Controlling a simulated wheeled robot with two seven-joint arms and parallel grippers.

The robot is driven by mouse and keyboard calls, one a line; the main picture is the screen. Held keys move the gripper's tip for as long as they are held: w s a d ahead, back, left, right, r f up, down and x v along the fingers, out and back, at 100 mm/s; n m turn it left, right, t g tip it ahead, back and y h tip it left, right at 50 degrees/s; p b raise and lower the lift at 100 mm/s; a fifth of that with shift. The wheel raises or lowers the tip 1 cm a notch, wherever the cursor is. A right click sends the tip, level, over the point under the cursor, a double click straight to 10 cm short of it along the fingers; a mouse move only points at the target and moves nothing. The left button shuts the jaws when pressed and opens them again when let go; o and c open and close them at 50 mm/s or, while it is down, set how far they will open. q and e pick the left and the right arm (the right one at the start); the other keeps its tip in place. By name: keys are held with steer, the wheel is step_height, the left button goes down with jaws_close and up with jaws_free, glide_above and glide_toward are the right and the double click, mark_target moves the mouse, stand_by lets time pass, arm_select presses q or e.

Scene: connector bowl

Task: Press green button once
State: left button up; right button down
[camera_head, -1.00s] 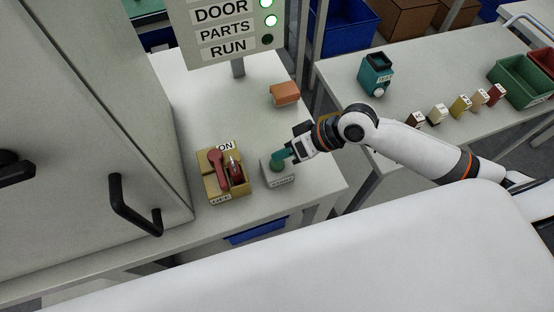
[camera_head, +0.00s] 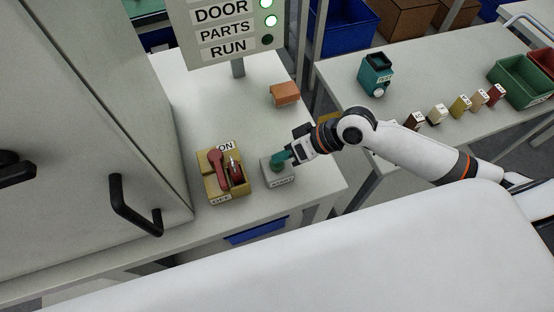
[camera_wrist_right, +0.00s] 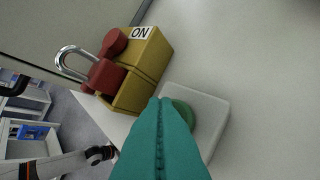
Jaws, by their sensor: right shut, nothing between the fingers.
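The green button (camera_wrist_right: 184,114) sits on a light grey box (camera_wrist_right: 214,104), partly hidden behind my fingers in the right wrist view. In the head view, the box (camera_head: 282,181) stands near the table's front right corner. My right gripper (camera_head: 277,161) has teal fingers, shut and empty, reaching in from the right over the button. In the right wrist view the shut fingertips (camera_wrist_right: 164,104) overlap the button's left part. I cannot tell whether they touch it or whether it is pressed in. My left gripper is not in view.
A yellow switch box (camera_head: 221,176) with a red lever and padlock stands just left of the button box. An orange block (camera_head: 285,93) lies behind. A sign (camera_head: 228,31) shows two lit green lamps, with the RUN lamp dark. A grey cabinet (camera_head: 75,130) stands left.

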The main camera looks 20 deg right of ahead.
steer(key=shift+f, duration=0.55)
stand_by(0.5)
stand_by(0.4)
steer(key=shift+r+p, duration=0.95)
steer(key=shift+p, duration=0.05)
step_height(320, 180, up, 5)
steer(key=p, duration=0.5)
steer(key=shift+r, duration=0.1)
stand_by(0.4)
